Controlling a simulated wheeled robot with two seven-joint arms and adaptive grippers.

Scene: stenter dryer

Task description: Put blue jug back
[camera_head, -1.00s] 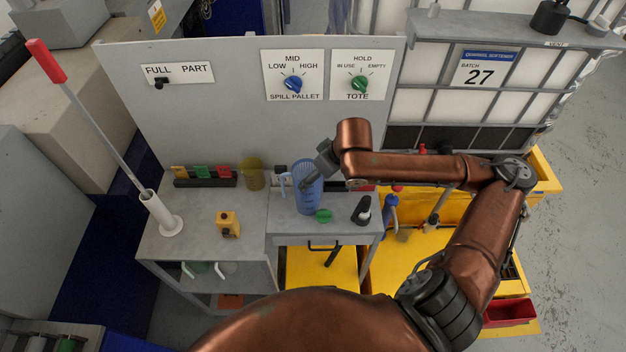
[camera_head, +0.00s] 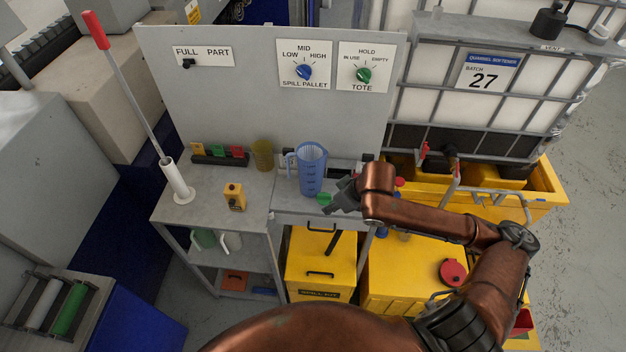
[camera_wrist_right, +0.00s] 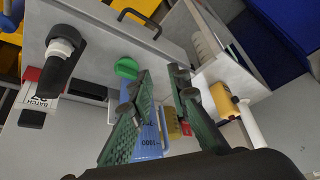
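The blue jug (camera_head: 311,172) stands upright on the grey bench top in front of the upright panel in the head view, its handle to the left. It also shows in the right wrist view (camera_wrist_right: 149,143), partly hidden behind a finger. My right gripper (camera_head: 330,207) is to the right of and in front of the jug, close to the green cap. In the right wrist view its green-padded fingers (camera_wrist_right: 163,78) are apart with nothing held between them. I cannot tell whether a finger touches the jug. My left gripper is not in view.
An amber cup (camera_head: 262,155) and a yellow container (camera_head: 234,197) stand left of the jug. Yellow bins (camera_head: 320,270) stand below, and a white tank (camera_head: 440,100) is behind right.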

